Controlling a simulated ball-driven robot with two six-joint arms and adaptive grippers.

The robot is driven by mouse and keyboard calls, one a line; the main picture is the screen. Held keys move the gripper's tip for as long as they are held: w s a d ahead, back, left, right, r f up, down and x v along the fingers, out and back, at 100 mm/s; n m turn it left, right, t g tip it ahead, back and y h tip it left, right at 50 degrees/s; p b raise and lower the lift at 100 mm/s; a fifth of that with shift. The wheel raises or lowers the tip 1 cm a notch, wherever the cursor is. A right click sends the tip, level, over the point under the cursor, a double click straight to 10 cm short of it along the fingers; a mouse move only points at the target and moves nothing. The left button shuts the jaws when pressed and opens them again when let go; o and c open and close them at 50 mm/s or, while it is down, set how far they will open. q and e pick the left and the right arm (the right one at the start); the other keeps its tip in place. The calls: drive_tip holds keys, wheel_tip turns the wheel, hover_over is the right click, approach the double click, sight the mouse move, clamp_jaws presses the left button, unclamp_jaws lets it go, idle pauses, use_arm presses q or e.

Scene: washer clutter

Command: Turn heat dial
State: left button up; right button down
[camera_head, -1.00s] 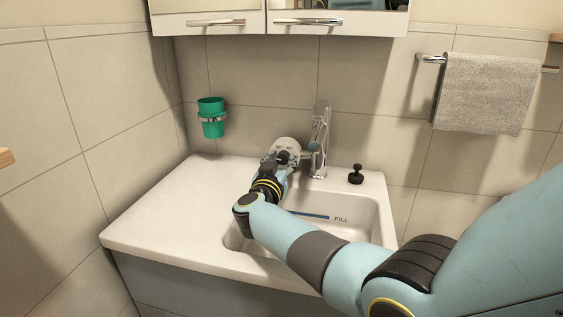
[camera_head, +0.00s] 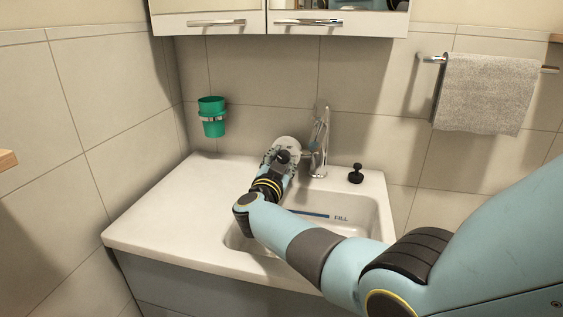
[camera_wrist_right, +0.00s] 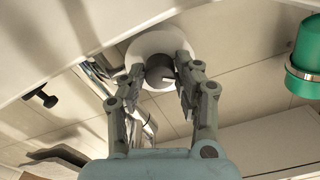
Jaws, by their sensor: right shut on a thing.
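The heat dial is a dark grey knob (camera_wrist_right: 158,66) with a pale mark, on a round white plate (camera_wrist_right: 152,42) in the right wrist view. In the head view the pale plate (camera_head: 287,141) shows on the back wall, left of the tap, partly hidden by my right gripper (camera_head: 281,157). In the wrist view the fingers of my right gripper (camera_wrist_right: 161,76) sit on either side of the knob and are shut on it. My left gripper is not in view.
The chrome tap (camera_head: 320,150) stands close to the right of my gripper. My right arm crosses the basin (camera_head: 350,215). A green cup (camera_head: 212,117) hangs on the wall at left, and a black plug (camera_head: 356,174) stands on the counter. The counter's left part (camera_head: 165,215) is clear.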

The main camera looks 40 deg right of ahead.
idle(0.3)
drive_tip(key=c, duration=0.9)
unclamp_jaws()
drive_tip(key=shift+c, duration=0.2)
drive_tip(key=shift+a, duration=0.1)
drive_tip(key=v, duration=0.7)
drive_tip(key=shift+s, duration=0.2)
drive_tip(key=shift+a, duration=0.1)
